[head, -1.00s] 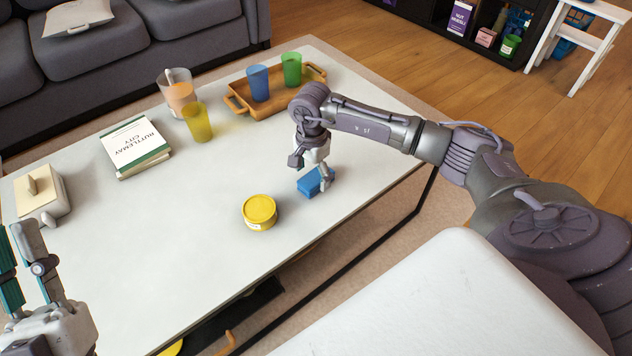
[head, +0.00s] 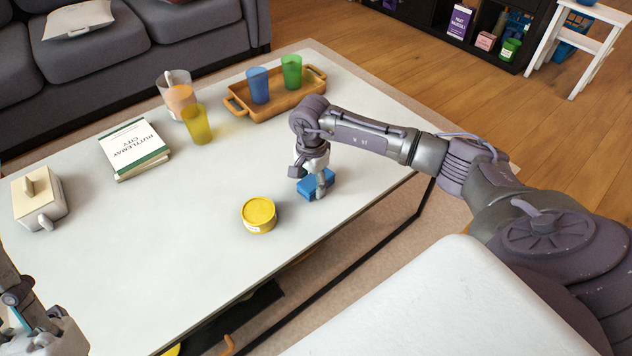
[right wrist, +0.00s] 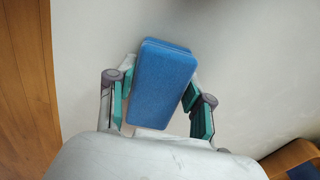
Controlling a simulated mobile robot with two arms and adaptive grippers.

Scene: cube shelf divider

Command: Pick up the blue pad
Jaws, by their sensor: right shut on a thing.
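The blue pad (head: 306,187) is a small blue block on the white table, close to its front edge. My right gripper (head: 320,190) reaches down over it, with its fingers shut on the pad. In the right wrist view, the blue pad (right wrist: 163,82) sits between the two teal-lined fingers of my right gripper (right wrist: 160,100), tilted a little. Whether the pad touches the table or is just above it cannot be told. My left gripper (head: 25,310) is at the lower left, partly cut off by the picture's edge, away from the pad.
A yellow round tin (head: 259,215) stands left of the pad. A wooden tray (head: 283,107) with blue and green cups, a yellow cup (head: 196,124), a book (head: 134,148) and a lidded white box (head: 40,198) are farther off. The table's middle is clear.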

